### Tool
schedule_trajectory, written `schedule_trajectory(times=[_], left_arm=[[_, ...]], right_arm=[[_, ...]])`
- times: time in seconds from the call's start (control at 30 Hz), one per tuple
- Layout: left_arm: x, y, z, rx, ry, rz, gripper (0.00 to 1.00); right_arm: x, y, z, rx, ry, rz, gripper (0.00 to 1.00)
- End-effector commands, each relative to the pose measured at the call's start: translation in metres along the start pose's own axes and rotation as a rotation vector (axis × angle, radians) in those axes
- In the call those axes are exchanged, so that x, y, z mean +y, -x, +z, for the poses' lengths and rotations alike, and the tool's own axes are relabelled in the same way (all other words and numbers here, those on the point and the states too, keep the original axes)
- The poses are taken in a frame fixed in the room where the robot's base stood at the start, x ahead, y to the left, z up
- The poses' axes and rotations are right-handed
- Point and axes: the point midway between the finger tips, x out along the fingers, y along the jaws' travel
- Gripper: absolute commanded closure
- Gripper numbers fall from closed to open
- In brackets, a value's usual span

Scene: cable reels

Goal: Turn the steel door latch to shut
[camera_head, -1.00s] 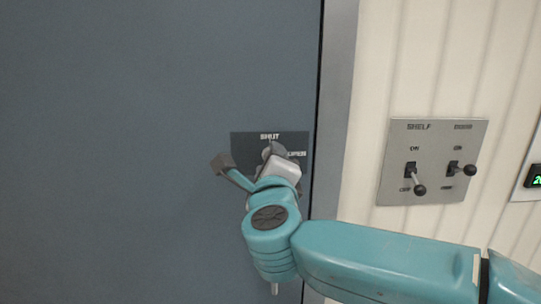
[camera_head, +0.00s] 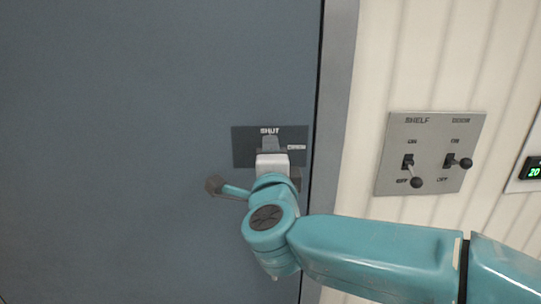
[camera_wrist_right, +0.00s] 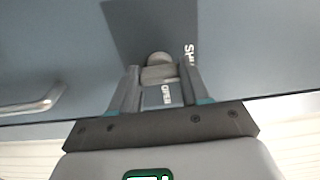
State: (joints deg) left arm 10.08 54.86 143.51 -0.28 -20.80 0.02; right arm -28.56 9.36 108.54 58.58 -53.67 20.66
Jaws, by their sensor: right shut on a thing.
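The steel door latch (camera_head: 270,143) sits on a dark plate (camera_head: 243,150) on the blue-grey door (camera_head: 130,120). The plate is marked SHUT at its top and has a second, blurred label at the right. In the head view the latch's visible part lies just below the SHUT mark. My right gripper (camera_head: 271,155) covers the rest. In the right wrist view, the latch (camera_wrist_right: 158,73) lies between the two fingers of my right gripper (camera_wrist_right: 160,80), which is shut on it. The label OPEN shows between the fingers, and SHUT is beside the right finger. My left gripper is out of view.
A pale door handle (camera_wrist_right: 40,105) shows at the left in the right wrist view. Right of the grey door frame (camera_head: 336,100), a switch panel (camera_head: 435,150) marked SHELF has two toggle levers. A green digital display (camera_head: 534,172) is at the right edge.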

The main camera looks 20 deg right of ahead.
Motion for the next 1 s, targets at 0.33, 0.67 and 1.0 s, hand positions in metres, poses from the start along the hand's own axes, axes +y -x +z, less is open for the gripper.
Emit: schedule_trajectory(times=[0.33,0.67,1.0], left_arm=[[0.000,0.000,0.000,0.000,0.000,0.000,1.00],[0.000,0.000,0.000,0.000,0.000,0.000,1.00],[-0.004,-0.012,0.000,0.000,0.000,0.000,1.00]], right_arm=[[-0.001,0.000,-0.001,0.002,0.004,-0.002,0.44],[0.000,0.000,0.000,0.001,0.002,-0.001,0.28],[0.001,0.057,0.001,-0.006,0.000,-0.005,0.28]])
